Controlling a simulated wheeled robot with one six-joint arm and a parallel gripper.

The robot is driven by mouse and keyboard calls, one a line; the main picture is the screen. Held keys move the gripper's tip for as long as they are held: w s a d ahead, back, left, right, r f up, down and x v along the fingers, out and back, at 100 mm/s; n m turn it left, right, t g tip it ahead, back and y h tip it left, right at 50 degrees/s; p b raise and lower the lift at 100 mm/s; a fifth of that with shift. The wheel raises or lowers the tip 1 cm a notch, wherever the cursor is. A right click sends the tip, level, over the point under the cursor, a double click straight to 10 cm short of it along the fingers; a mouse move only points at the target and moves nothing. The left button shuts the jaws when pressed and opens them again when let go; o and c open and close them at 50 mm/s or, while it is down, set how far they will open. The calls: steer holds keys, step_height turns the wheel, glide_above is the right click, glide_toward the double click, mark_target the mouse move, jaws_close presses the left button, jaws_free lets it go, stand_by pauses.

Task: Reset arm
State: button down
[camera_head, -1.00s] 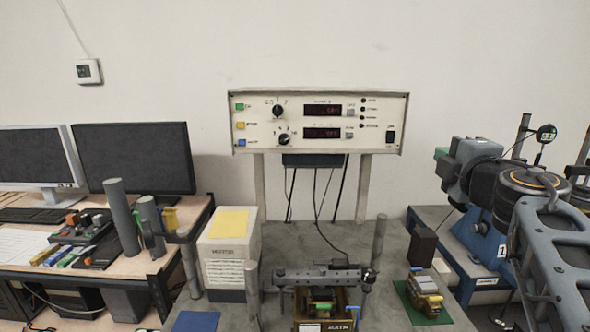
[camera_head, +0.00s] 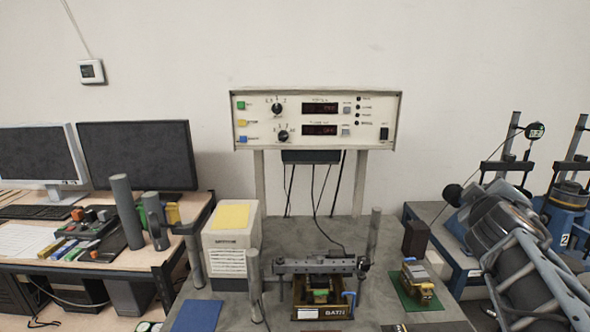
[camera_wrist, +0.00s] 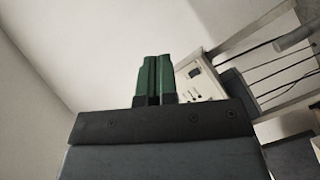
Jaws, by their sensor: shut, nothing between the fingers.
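My gripper (camera_wrist: 154,80) shows in the wrist view with its two green fingers side by side, shut with nothing between them. It points up toward the bare wall, and the control panel (camera_wrist: 196,86) shows tilted to its right. In the head view my arm (camera_head: 520,250) is at the lower right, and the gripper itself cannot be made out there. The control panel (camera_head: 316,120) stands upright at the back with two displays, two dials and coloured buttons.
A fixture with a metal bar (camera_head: 318,266) stands on the grey bench, with a green mat (camera_head: 405,300) to its right and a blue mat (camera_head: 197,316) to its left. A white box (camera_head: 231,240) stands at the left. Blue test stands (camera_head: 570,215) are behind my arm.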

step_height(320, 180, down, 11)
steer(key=s+a+m+g+y, duration=0.1)
steer(key=s+a+m+g, duration=0.15)
steer(key=m+g, duration=0.2)
steer(key=s+a+f+g+y, duration=0.3)
steer(key=s+a+f+y, duration=0.1)
steer(key=a+f, duration=0.4)
steer(key=s+a+f+g+y, duration=0.3)
steer(key=s+a+f+y, duration=0.1)
steer(key=a+f, duration=0.3)
steer(key=shift+s+a+f+m, duration=0.4)
steer(key=shift+s+a, duration=0.4)
steer(key=shift+a, duration=0.3)
